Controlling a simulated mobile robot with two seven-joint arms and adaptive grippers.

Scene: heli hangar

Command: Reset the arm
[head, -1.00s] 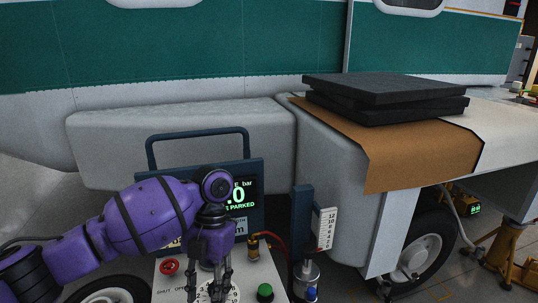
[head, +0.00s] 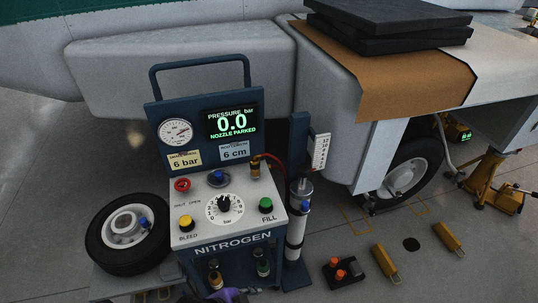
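The blue nitrogen cart (head: 235,249) stands in the middle of the head view. Its screen (head: 232,123) reads pressure 0.0 bar, nozzle parked. The panel has a dial knob (head: 224,204), a green FILL button (head: 266,204), a yellow BLEED button (head: 186,222) and a red knob (head: 182,185). Only a small purple piece of my arm shows at the bottom edge, in front of the cart's lower front. No fingertips of either gripper are in view.
A loose wheel (head: 127,235) lies left of the cart. A cylinder (head: 298,220) stands at its right. Black pads (head: 390,30) lie on the brown mat (head: 415,85).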

